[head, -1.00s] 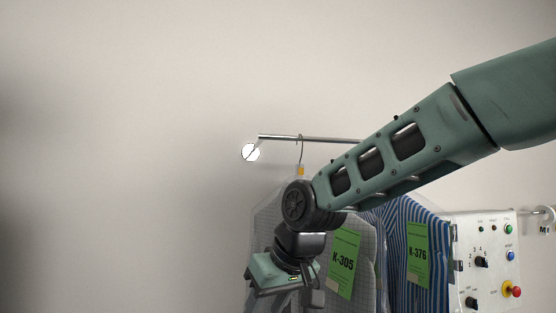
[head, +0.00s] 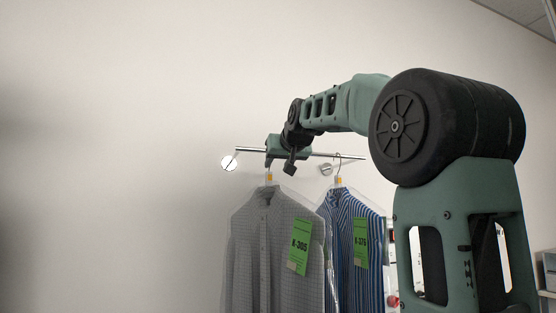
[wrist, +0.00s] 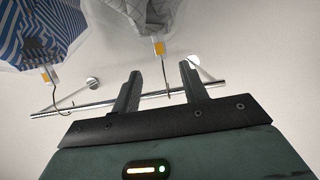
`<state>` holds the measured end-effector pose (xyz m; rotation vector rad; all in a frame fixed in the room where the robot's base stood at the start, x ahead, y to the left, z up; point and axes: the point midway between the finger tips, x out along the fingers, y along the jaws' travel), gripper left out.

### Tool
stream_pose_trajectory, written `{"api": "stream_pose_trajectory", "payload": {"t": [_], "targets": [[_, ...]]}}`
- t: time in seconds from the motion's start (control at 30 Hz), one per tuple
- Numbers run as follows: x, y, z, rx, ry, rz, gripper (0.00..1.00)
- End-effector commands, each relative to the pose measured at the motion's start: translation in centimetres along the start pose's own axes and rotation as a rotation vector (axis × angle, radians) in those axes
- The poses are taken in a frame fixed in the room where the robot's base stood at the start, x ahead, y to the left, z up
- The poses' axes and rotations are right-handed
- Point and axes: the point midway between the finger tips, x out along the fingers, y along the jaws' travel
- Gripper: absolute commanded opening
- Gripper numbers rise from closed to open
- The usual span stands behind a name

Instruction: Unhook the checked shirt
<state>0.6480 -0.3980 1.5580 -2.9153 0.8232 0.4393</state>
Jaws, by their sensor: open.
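The checked shirt (head: 270,245), grey under clear plastic with a green K-305 tag (head: 299,247), hangs at the left end of the wall rail (head: 310,153). My gripper (head: 280,164) is at rail height, above the shirt's collar, and hides the top of its hanger. In the wrist view my gripper (wrist: 160,69) is open, with the checked shirt's wire hook (wrist: 166,78) showing between its two fingers. The checked shirt (wrist: 150,14) shows at the top of that view. I cannot tell whether a finger touches the hook.
A blue striped shirt (head: 345,235) with tag K-376 hangs just right of the checked one; it also fills the top left of the wrist view (wrist: 35,30). A control panel is mostly hidden behind my arm. The wall left of the rail is bare.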

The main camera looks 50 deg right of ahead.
Motion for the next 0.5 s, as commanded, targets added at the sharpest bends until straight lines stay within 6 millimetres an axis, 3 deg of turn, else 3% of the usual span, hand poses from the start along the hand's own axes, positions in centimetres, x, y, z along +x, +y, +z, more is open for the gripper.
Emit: {"api": "stream_pose_trajectory", "payload": {"t": [0.5], "targets": [[5.1,0.0,0.0,0.000,-0.003,-0.001,0.44]]}}
